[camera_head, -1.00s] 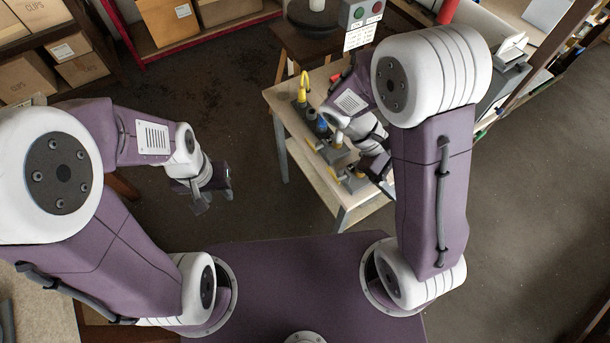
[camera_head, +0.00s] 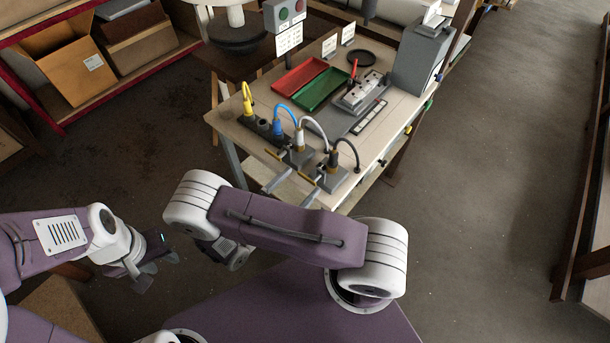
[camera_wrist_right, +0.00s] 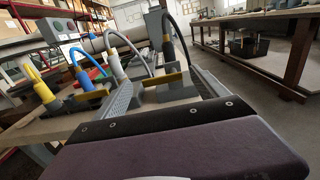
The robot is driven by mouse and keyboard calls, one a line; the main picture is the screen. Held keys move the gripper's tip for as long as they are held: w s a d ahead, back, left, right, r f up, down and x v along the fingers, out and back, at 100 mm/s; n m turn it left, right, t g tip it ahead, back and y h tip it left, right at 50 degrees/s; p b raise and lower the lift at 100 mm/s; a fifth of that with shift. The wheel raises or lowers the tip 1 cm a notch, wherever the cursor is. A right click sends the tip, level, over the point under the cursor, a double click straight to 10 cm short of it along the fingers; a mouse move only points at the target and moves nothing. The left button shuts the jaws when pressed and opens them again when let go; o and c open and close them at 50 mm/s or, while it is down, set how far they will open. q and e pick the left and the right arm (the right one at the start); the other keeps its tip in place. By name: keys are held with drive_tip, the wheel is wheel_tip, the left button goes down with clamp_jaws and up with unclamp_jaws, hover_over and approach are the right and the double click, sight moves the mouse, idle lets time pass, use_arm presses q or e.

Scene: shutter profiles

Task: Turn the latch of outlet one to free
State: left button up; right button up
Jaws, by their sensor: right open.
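A row of outlets with plugs stands along the table's front edge. From the left the plugs are yellow (camera_head: 248,106), blue (camera_head: 278,127), white (camera_head: 300,139) and black (camera_head: 333,158). Brass-and-grey latches (camera_head: 312,192) sit at the two nearer outlets, with grey levers toward the front edge. No outlet number is readable. In the right wrist view, yellow bars (camera_wrist_right: 168,79) show beside the plugs. My right gripper (camera_wrist_right: 180,135) is open and apart from the outlets; its purple body fills the lower wrist view, and my arm hides it in the head view. My left gripper (camera_head: 142,270) hangs off the table, its jaws unclear.
Behind the outlets lie a red tray (camera_head: 298,76), a green tray (camera_head: 322,88) and a grey block (camera_head: 362,92). A grey box (camera_head: 420,58) stands at the right rear. The floor right of the table (camera_head: 402,105) is clear.

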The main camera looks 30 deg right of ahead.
sight(306, 178)
drive_tip(key=x, duration=0.3)
drive_tip(key=shift+d, duration=0.35)
drive_tip(key=shift+a, duration=0.1)
drive_tip(key=c, duration=1.4)
